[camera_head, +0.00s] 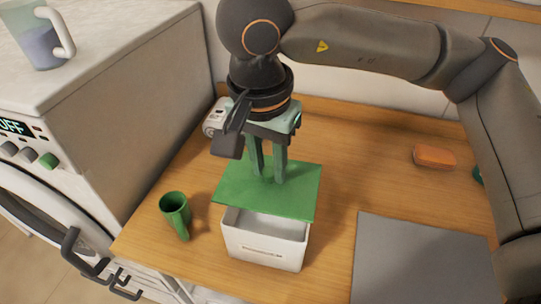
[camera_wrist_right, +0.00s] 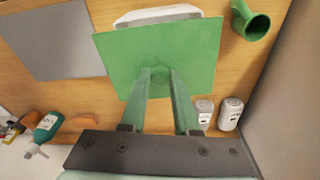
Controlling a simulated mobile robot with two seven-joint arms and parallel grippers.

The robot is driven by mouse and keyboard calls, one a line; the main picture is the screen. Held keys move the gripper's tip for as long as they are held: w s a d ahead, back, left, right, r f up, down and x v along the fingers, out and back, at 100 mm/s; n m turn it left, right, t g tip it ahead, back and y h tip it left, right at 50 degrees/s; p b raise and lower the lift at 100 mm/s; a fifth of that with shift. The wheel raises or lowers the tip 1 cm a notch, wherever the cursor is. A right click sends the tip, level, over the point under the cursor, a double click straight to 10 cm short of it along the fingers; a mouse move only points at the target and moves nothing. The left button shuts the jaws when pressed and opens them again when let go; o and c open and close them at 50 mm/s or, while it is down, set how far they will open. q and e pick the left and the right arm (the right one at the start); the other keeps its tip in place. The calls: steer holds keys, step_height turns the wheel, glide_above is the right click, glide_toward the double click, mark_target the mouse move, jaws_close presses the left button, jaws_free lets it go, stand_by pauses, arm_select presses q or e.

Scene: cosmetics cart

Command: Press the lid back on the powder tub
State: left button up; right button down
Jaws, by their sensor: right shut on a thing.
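The powder tub (camera_head: 262,252) is a white box on the wooden counter, its open top facing up. The lid (camera_head: 235,190) is a flat green square plate. My right gripper (camera_head: 269,180) points down and is shut on the middle of the lid. The lid is over the back part of the tub, and the front of the opening shows uncovered. The lid appears apart from the tub's front rim; its back edge contact is hidden. In the right wrist view the lid (camera_wrist_right: 130,50) hides most of the tub (camera_wrist_right: 155,15). My left gripper is not in view.
A grey mat (camera_head: 425,262) lies to the right. An orange block (camera_head: 434,156) lies at the back right. The right wrist view shows two small white containers (camera_wrist_right: 229,115) and a green bottle (camera_wrist_right: 46,127).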

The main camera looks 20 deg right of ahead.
mark_target(268, 184)
steer(key=shift+f+b, duration=1)
steer(key=shift+f, duration=0.95)
step_height(268, 184, down, 2)
steer(key=shift+b, duration=1)
steer(key=shift+b, duration=0.5)
steer(key=shift+f+b, duration=0.35)
steer(key=shift+b, duration=0.6)
stand_by(0.6)
stand_by(0.4)
steer(key=shift+c, duration=0.4)
jaws_free()
steer(key=shift+r, duration=0.1)
steer(key=shift+r+p, duration=2.2)
steer(key=shift+r, duration=1.25)
